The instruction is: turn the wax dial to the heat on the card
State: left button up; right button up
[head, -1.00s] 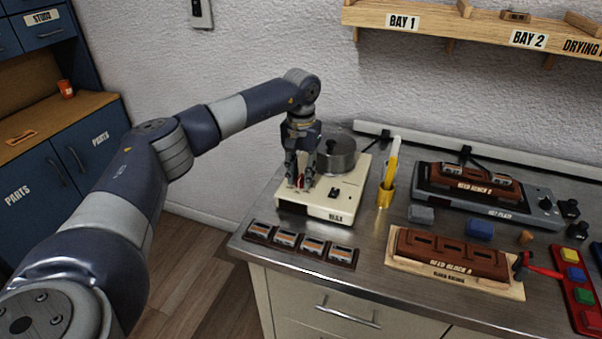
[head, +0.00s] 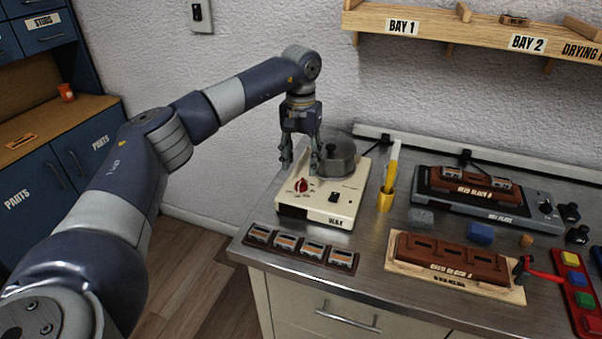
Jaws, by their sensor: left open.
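The wax heater (head: 324,211) is a cream box at the left end of the steel bench, with a label on its front edge. Its red dial (head: 301,185) is in plain view on the left of the top face, with small markings around it too small to read. A grey metal pot (head: 338,160) sits on the heater's back part. My left gripper (head: 300,170) is open and empty, pointing down above and behind the dial, apart from it. It hides part of the pot. My right gripper is not in view. I cannot make out a heat card.
A tray of reed pieces (head: 300,245) lies in front of the heater. A yellow cup with a brush (head: 386,198) stands to its right. Farther right are reed block A (head: 450,257), a hot plate (head: 487,195) and a red button panel (head: 577,285). A shelf (head: 475,25) hangs above.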

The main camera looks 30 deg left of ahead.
aim_at(301, 181)
pick_arm(q)
notch_tip(301, 181, up, 6)
jog(key=shift+r, duration=0.15)
dwell(0.6)
